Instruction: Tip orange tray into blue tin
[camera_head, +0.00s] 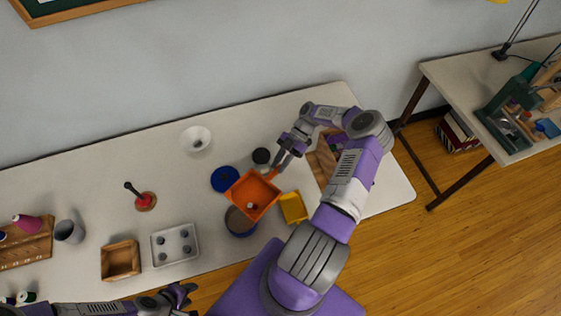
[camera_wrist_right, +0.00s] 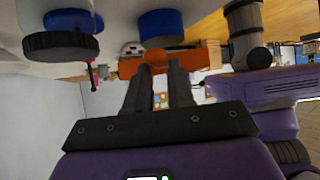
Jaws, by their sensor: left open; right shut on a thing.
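The orange tray (camera_head: 268,190) is held by its edge in my right gripper (camera_head: 282,165), which is shut on it. A small pale item (camera_head: 250,206) shows at its near side. The tray also shows beyond the fingers in the right wrist view (camera_wrist_right: 190,58); its exact tilt is hard to tell. The blue tin (camera_head: 240,232) is open, brownish inside, and partly hidden under the tray's near edge; the right wrist view shows its blue side (camera_wrist_right: 160,26). My left gripper (camera_head: 188,294) is open and empty at the bottom edge of the head view.
A flat blue round piece (camera_head: 222,180), a dark round object (camera_head: 261,156) and a yellow container (camera_head: 293,208) stand close around the tray. A metal tray (camera_head: 194,246) and wooden box (camera_head: 107,262) lie left. A white bowl (camera_head: 195,139) stands behind.

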